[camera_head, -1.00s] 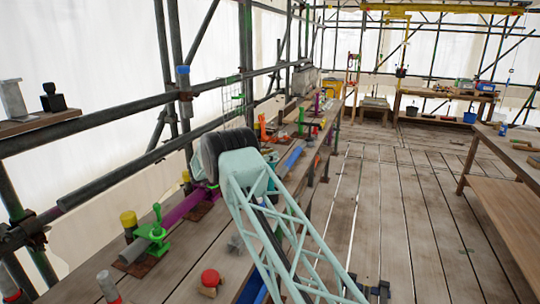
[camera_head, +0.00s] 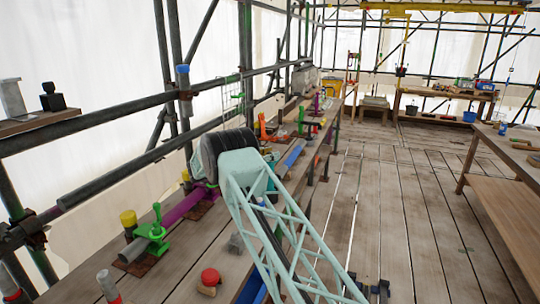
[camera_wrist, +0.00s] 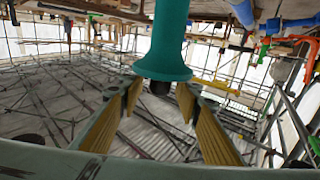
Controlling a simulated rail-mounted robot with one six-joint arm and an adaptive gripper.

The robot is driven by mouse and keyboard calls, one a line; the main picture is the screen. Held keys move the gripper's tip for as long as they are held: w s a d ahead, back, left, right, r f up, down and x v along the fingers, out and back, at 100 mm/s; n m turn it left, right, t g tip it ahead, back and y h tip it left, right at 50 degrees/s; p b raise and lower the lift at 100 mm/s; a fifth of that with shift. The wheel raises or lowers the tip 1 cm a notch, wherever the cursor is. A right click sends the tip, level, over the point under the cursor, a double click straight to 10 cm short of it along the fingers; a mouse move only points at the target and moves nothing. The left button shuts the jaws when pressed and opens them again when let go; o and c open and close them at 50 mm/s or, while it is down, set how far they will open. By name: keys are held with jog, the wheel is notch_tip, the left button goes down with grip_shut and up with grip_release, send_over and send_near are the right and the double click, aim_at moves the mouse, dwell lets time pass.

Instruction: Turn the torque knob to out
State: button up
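My gripper (camera_wrist: 160,92) shows in the wrist view with its two yellow-padded fingers spread apart. A teal round post (camera_wrist: 164,40) with a flared lower rim hangs just past the fingertips, with a short dark stub under it between them. I cannot tell whether the fingers touch it, or whether it is the torque knob. In the head view my gripper is hidden. A red round knob-like cap (camera_head: 210,277) on a tan base sits on the near bench; I cannot tell its role either. No mark reading "out" is legible.
The long wooden bench (camera_head: 190,262) holds a green clamp (camera_head: 154,236), a yellow-capped post (camera_head: 129,221), a purple tube (camera_head: 186,207) and a grey block (camera_head: 236,243). Scaffold pipes (camera_head: 95,122) run along the left. The plank floor (camera_head: 400,210) is clear between the benches.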

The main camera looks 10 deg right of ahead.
jog(key=shift+a, duration=0.15)
jog(key=v, duration=1.1)
jog(key=shift+a, duration=0.3)
jog(key=shift+s, duration=0.15)
